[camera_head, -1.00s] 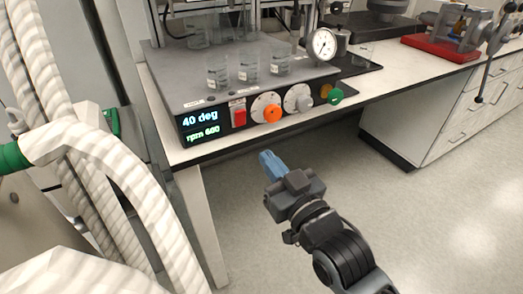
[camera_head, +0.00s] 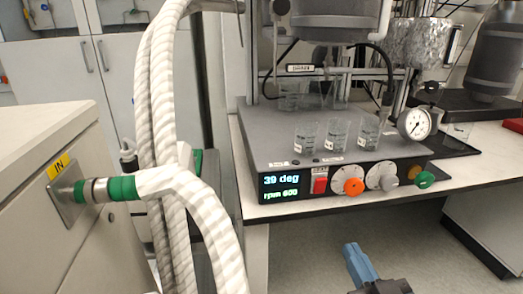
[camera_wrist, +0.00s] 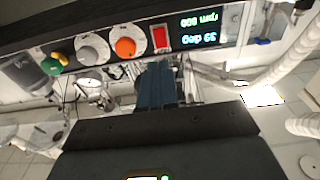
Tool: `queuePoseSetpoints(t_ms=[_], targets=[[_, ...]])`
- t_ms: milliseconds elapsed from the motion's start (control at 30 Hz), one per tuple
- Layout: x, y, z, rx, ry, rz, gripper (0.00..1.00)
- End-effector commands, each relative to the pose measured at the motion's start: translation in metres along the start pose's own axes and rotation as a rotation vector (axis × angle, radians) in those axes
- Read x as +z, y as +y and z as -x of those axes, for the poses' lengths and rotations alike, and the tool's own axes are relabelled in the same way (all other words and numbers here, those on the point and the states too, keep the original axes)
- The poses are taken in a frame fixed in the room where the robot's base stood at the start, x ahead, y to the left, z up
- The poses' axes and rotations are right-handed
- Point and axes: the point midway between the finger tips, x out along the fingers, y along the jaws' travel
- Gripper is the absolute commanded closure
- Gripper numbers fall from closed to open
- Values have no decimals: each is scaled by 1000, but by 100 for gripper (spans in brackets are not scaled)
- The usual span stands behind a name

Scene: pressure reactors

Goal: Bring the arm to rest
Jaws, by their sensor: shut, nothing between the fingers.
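My gripper (camera_head: 357,262) is at the bottom right of the head view, below and in front of the bench edge. Its blue fingers are together and nothing is between them. It stands apart from the reactor's control panel (camera_head: 290,190). In the wrist view the blue fingers (camera_wrist: 157,82) also show shut, with the panel seen upside down beyond them. Most of my arm is out of the head view.
The panel reads 39 deg and rpm 600, with a red switch (camera_head: 320,186), an orange knob (camera_head: 354,187) and a grey knob (camera_head: 388,183). Several glass beakers (camera_head: 337,135) stand on the unit. White ribbed hoses (camera_head: 162,110) hang at left. Open floor (camera_head: 415,250) lies at right.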

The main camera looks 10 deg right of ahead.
Motion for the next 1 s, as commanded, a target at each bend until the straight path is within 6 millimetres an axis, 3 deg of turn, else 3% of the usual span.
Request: queuePoseSetpoints(t_ms=[167, 467, 800, 1000], targets=[[8, 0, 37, 0, -43, 0, 100], [10, 0, 151, 0, -166, 0, 100], [-26, 0, 264, 0, -299, 0, 100], [-48, 0, 300, 0, -347, 0, 100]])
